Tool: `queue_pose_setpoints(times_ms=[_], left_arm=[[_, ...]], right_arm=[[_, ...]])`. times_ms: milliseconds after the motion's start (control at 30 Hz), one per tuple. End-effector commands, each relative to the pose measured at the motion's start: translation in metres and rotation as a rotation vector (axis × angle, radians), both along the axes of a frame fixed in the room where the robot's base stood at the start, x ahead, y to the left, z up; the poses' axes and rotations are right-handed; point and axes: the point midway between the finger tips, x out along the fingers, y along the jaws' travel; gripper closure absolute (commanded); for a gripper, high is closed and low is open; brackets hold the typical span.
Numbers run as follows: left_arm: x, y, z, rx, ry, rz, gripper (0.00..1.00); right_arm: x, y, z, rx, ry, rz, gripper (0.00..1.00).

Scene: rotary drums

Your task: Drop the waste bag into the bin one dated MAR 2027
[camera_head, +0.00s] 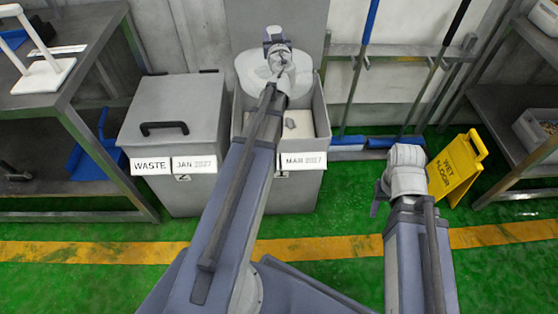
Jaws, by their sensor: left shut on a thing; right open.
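The bin dated MAR 2027 (297,192) stands in the middle with its lid (308,32) raised at the back. Its label (303,160) is on the front. My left gripper (275,36) is over the back part of this bin, with its fingers largely hidden by my wrist. It is shut on the pale waste bag (249,72), which shows below and beside the wrist over the bin's opening. My arm hides part of the bag and bin. My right gripper (378,198) is open and empty, to the right of the bin, above the green floor.
A closed bin (172,104) marked WASTE and JAN 2027 stands just left. Pale scraps (290,124) show inside the open bin. A yellow wet floor sign (455,168) stands right. Blue-handled tools lean on a wall rack (400,58). Metal shelving (85,75) flanks the left side.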

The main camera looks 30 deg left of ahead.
Motion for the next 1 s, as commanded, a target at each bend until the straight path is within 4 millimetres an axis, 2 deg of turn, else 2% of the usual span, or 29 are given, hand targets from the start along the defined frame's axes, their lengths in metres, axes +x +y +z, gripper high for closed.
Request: queue_pose_setpoints(times_ms=[33, 67, 367, 567, 1000], left_arm=[[0.0, 0.0, -0.01, 0.001, 0.0, 0.0, 1.0], [0.0, 0.0, -0.011, 0.001, 0.0, 0.001, 1.0], [0.0, 0.0, -0.013, 0.001, 0.0, 0.001, 1.0], [0.0, 0.0, -0.023, 0.001, 0.0, 0.001, 1.0], [0.0, 0.0, -0.065, 0.001, 0.0, 0.001, 1.0]], right_arm=[[0.0, 0.0, -0.01, 0.0, 0.0, 0.0, 0.5], [0.0, 0.0, -0.011, 0.0, 0.0, 0.0, 0.5], [0.0, 0.0, -0.013, 0.0, 0.0, 0.0, 0.5], [0.0, 0.0, -0.023, -0.001, 0.0, 0.0, 0.5], [0.0, -0.001, -0.065, -0.006, -0.002, 0.002, 0.5]])
